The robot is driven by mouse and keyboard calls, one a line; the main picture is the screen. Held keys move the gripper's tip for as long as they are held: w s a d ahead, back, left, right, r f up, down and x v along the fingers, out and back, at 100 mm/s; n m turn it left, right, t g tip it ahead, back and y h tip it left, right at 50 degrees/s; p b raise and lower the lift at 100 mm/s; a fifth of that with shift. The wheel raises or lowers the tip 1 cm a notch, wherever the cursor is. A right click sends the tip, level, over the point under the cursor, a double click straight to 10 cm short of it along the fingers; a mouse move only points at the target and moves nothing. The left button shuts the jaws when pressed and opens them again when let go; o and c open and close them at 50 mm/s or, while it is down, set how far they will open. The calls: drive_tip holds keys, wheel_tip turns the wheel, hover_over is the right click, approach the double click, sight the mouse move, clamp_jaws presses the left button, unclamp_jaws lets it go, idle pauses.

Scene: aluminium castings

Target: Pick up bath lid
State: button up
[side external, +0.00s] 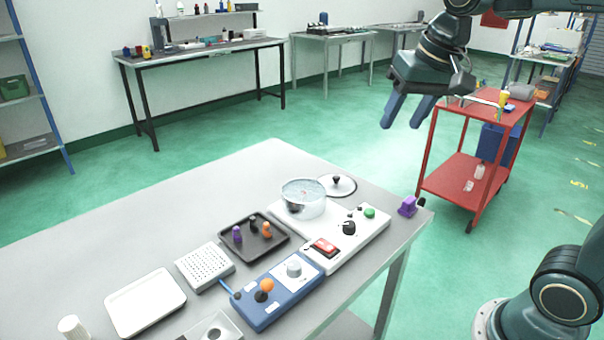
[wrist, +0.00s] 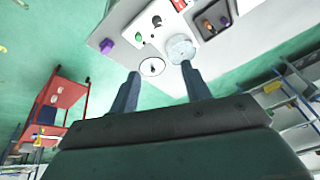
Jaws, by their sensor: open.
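The bath lid (side external: 337,185) is a round, pale disc with a dark rim and a black knob. It lies on the grey table beside the round bath (side external: 304,199), a metal-walled vessel on a white control unit (side external: 330,237). In the wrist view the lid (wrist: 152,67) shows beyond my fingertips, left of the bath (wrist: 180,48). My gripper (side external: 404,112) is high above the floor past the table's far right edge, well apart from the lid. Its two blue fingers (wrist: 160,70) are open with nothing between them.
A dark tray (side external: 254,238) with small coloured pegs, a blue joystick box (side external: 273,290) and a perforated grey block (side external: 205,267) stand near the bath. A purple item (side external: 407,206) sits at the table's right edge. A red cart (side external: 465,172) stands behind. The table's back left is clear.

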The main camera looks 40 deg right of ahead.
drive_tip(key=w+d+f+m+g, duration=0.1)
drive_tip(key=w+d+m, duration=0.25)
drive_tip(key=w, duration=0.45)
drive_tip(key=w+d+f+m+g, duration=0.1)
drive_tip(key=w+d+f+m, duration=0.2)
drive_tip(key=w, duration=0.6)
drive_tip(key=w+d+f+m+g, duration=0.2)
drive_tip(key=w+d+f+m, duration=0.4)
drive_tip(key=w+d+f, duration=0.5)
wheel_tip(320, 180, down, 2)
drive_tip(key=shift+f, duration=0.15)
hover_over(336, 176)
drive_tip(key=shift+f, duration=4.35)
